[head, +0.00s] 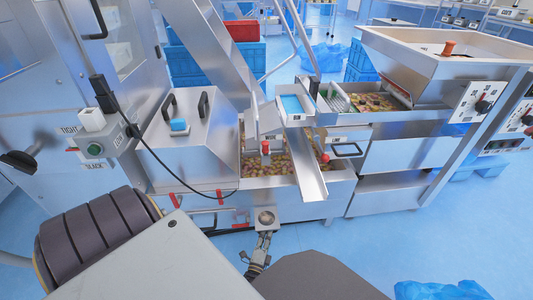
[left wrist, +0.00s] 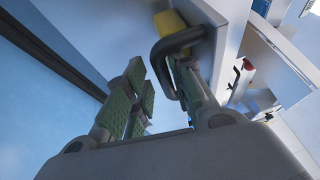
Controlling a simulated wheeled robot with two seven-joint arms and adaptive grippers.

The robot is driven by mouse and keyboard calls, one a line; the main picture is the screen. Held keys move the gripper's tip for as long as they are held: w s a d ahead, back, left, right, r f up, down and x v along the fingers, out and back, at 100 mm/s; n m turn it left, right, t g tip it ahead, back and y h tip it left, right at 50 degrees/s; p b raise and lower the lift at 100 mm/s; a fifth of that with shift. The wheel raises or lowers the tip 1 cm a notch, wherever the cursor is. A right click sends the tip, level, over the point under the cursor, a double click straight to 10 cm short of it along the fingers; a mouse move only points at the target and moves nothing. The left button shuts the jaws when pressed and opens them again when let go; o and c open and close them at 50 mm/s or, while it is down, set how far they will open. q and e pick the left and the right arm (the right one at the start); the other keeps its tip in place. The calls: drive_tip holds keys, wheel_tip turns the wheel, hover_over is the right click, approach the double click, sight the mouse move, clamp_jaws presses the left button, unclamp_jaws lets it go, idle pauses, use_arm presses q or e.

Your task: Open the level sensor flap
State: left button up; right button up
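My left gripper (head: 257,254) is small at the bottom middle of the head view, in front of the machine's front wall. In the left wrist view its two green-padded fingers (left wrist: 160,92) are spread apart. A dark curved handle (left wrist: 176,43) on a pale grey panel lies close to the right finger, which overlaps it in the picture. Whether they touch is unclear. A yellow piece (left wrist: 171,24) is beside the handle. I cannot tell for sure which part is the level sensor flap. My right gripper does not show.
The steel trough (head: 330,208) holds snacks, with a chute (head: 308,178) reaching over its front. A hopper (head: 440,70) is at the right and a covered box (head: 190,140) at the left. A black cable (head: 160,165) hangs at the left.

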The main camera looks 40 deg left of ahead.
use_arm(q)
drive_tip(key=shift+o, duration=0.7)
drive_tip(key=shift+s+a, duration=0.1)
drive_tip(key=shift+a, duration=0.1)
drive_tip(key=shift+r, duration=0.1)
drive_tip(key=shift+r, duration=0.2)
